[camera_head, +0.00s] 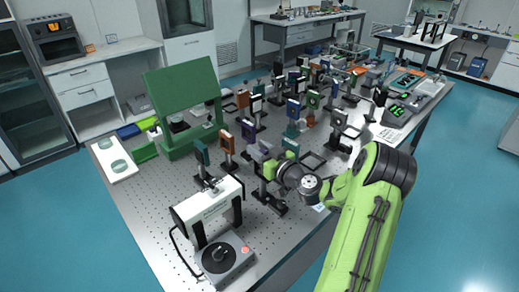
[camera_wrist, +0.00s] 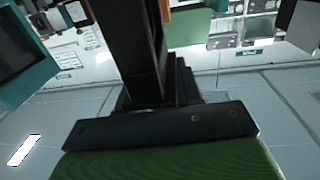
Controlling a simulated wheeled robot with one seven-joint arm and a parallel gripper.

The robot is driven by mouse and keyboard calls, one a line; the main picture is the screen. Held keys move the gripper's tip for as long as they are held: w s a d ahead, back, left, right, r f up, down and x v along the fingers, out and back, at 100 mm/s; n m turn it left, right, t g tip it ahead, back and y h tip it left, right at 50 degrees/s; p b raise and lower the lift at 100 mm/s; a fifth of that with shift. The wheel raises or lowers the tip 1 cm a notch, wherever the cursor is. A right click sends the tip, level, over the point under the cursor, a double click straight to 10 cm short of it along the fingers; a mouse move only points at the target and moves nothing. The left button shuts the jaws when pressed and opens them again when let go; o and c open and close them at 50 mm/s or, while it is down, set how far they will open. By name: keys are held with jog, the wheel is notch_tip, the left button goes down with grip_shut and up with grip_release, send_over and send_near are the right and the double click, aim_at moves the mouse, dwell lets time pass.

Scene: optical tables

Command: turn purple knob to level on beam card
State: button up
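In the wrist view, a dark upright post (camera_wrist: 138,50) and a dark bar (camera_wrist: 165,130) stand close to the camera. I cannot pick out the beam card.
Several post-mounted optics crowd the middle. The table's left front is mostly bare.

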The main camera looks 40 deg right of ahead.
jog(key=c, duration=0.3)
jog(key=shift+f+h+b, duration=0.1)
jog(key=shift+h+b, duration=0.2)
jog(key=shift+b, duration=0.1)
